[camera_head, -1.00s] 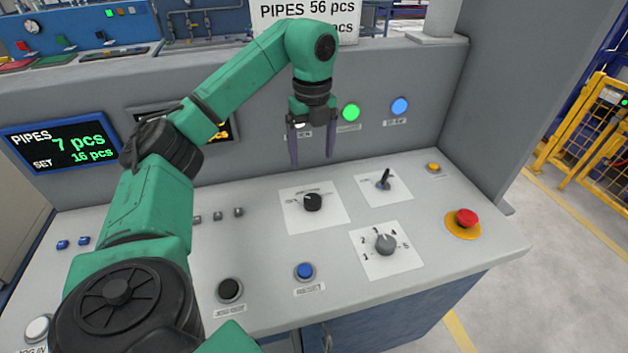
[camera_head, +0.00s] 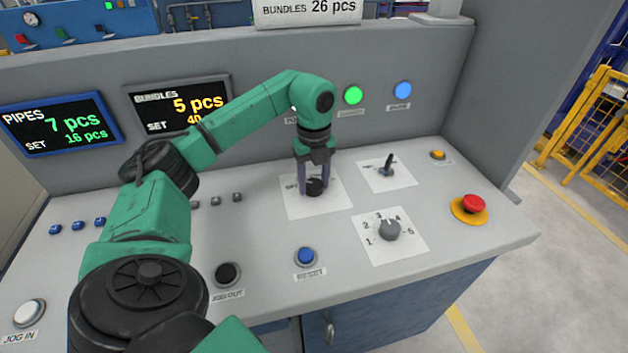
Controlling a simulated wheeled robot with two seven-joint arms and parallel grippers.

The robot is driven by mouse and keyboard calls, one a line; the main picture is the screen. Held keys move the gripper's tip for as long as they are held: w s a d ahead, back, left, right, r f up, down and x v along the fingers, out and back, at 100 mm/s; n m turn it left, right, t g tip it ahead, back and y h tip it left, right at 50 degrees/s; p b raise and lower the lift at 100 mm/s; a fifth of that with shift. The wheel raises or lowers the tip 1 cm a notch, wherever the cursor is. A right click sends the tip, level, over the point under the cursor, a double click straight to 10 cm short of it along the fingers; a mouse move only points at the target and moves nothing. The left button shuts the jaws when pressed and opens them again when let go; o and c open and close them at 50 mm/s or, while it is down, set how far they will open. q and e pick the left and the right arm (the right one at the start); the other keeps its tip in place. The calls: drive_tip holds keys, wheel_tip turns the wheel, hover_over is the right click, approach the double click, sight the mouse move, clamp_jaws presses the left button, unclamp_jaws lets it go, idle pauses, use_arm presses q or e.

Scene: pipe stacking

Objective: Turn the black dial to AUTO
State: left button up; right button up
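The black dial (camera_head: 315,187) sits on a white label plate (camera_head: 302,208) in the middle of the sloped console. My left gripper (camera_head: 313,190) points down over the dial with one finger on each side of it. The fingers are apart, and I cannot tell whether they touch the dial. The gripper and fingers hide much of the plate's lettering, so the dial's setting cannot be read. My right gripper does not show.
A grey numbered knob (camera_head: 389,230) and a black lever switch (camera_head: 387,166) stand to the right. A red emergency button (camera_head: 472,204) is near the right edge. A blue reset button (camera_head: 305,256) lies in front. Display screens (camera_head: 62,124) stand behind.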

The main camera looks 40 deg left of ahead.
use_arm(q)
drive_tip(key=c, duration=0.4)
drive_tip(key=shift+c, duration=0.2)
